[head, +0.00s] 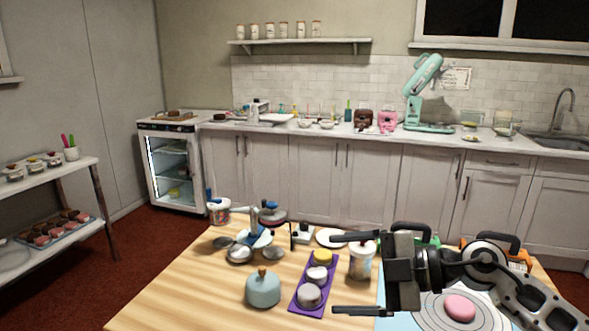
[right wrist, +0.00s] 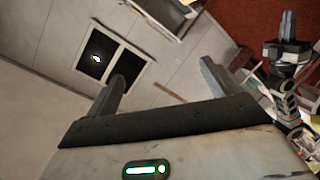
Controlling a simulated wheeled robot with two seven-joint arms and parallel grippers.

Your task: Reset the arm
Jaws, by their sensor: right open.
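My right gripper (head: 342,274) reaches in from the right in the head view, over the wooden table, with its fingers pointing left. Its two fingers are wide apart with nothing held between them. It also shows open and empty in the right wrist view (right wrist: 163,72). My left gripper is not visible in the head view. A dark jointed arm part at the right of the right wrist view may be my left arm, but its jaws cannot be made out.
The wooden table (head: 180,290) holds a teal domed pot (head: 263,289), a purple tray (head: 303,294) with small round items, a lidded jar (head: 362,264), and a pink round piece (head: 460,307) on a pale turntable (head: 430,313). The table's front left is clear.

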